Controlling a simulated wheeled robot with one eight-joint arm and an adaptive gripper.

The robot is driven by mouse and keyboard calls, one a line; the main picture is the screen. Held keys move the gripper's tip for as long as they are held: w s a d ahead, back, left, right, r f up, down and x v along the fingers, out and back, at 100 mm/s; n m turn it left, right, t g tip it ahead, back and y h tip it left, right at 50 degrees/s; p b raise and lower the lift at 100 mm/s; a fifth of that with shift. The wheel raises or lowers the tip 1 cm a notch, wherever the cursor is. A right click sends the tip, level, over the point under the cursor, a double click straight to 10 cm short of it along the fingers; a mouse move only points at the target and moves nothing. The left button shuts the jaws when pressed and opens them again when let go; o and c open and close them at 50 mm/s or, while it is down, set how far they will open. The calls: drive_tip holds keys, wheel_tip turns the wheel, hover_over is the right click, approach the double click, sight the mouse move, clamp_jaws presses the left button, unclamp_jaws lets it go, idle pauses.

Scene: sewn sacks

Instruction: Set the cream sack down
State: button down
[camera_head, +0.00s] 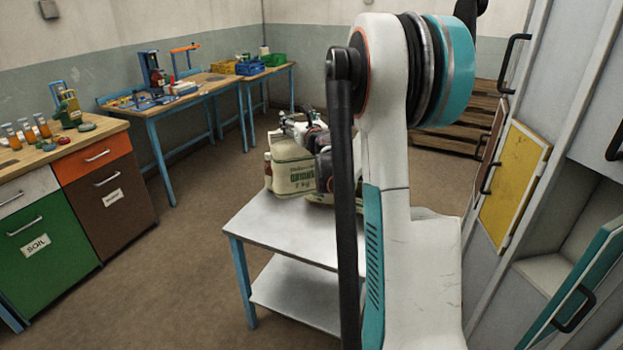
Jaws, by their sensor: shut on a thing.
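The cream sack (292,174) with dark green printing is upright at the back of a grey metal table (285,228) with blue legs. My gripper (297,130) is at the top of the sack and shut on it. My own arm hides the sack's right side and part of the gripper. I cannot tell whether the sack's base touches the tabletop or hangs just above it.
Another pale sack-like thing (320,198) lies low beside the cream sack, mostly hidden. A small container (268,171) stands at its left. The table's front left is bare. Workbenches (192,95) line the left; cabinets with open doors (513,180) stand at right.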

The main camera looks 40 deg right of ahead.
sight(299, 173)
wheel_tip(299, 173, down, 20)
drive_tip(key=b, duration=0.6)
drive_tip(key=shift+r, duration=0.2)
drive_tip(key=shift+c, duration=1.8)
unclamp_jaws()
drive_tip(key=shift+s+a+r, duration=0.1)
drive_tip(key=shift+s, duration=0.1)
drive_tip(key=p+v, duration=0.1)
drive_tip(key=v, duration=1)
drive_tip(key=shift+s+a, duration=0.15)
drive_tip(key=shift+s, duration=0.2)
